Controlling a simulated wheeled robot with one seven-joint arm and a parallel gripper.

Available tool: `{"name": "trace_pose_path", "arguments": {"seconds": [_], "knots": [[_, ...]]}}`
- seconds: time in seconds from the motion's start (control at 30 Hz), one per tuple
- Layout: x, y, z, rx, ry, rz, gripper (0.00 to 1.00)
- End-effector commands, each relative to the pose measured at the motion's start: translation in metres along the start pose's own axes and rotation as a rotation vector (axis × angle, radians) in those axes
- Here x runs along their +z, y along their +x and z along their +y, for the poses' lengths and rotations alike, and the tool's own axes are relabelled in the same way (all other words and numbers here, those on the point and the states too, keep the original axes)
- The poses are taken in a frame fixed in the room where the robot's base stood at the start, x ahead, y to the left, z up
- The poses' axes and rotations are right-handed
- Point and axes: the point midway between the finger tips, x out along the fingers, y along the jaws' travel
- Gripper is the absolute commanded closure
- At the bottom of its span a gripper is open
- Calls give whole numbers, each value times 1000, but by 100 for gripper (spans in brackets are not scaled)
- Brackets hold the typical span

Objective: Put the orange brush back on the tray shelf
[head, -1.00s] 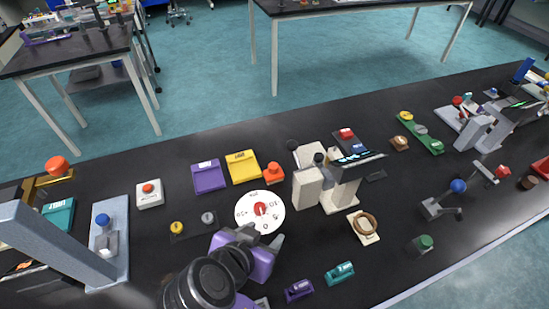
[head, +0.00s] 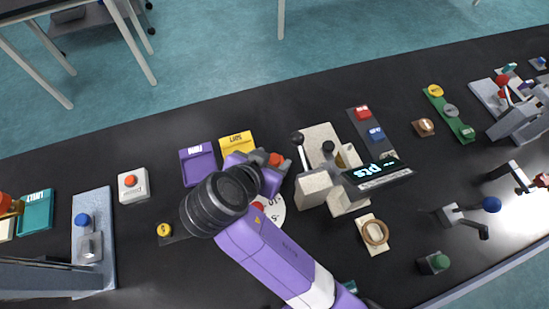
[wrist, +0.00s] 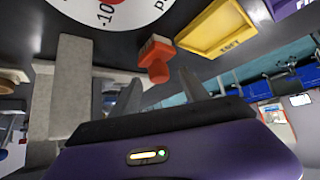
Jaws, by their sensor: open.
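The orange brush (head: 275,159) appears to be the small orange block with a rounded knob on the dark bench, beside the yellow tray (head: 237,141). It shows in the wrist view (wrist: 156,56) with its knob toward my gripper. My gripper (head: 272,163) is open and empty at the brush, partly covering it in the head view. In the wrist view the fingertips (wrist: 158,80) are spread on either side of the knob's line; whether they reach around it is unclear. I cannot tell which part is the tray shelf.
A purple tray (head: 198,164) stands left of the yellow one. A white dial (head: 273,213) lies partly under my arm. A beige instrument (head: 315,189) with a lit display stands close on the right. A white button box (head: 133,185) is farther left.

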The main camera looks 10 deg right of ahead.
Motion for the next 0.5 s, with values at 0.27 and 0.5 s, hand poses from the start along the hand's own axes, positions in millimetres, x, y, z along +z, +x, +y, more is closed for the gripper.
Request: {"name": "trace_pose_path", "arguments": {"seconds": [0.27, 0.5], "knots": [[0, 35, 1, 3, -1, 0, 47], [2, 54, 0, -1, 0, 0, 47]]}}
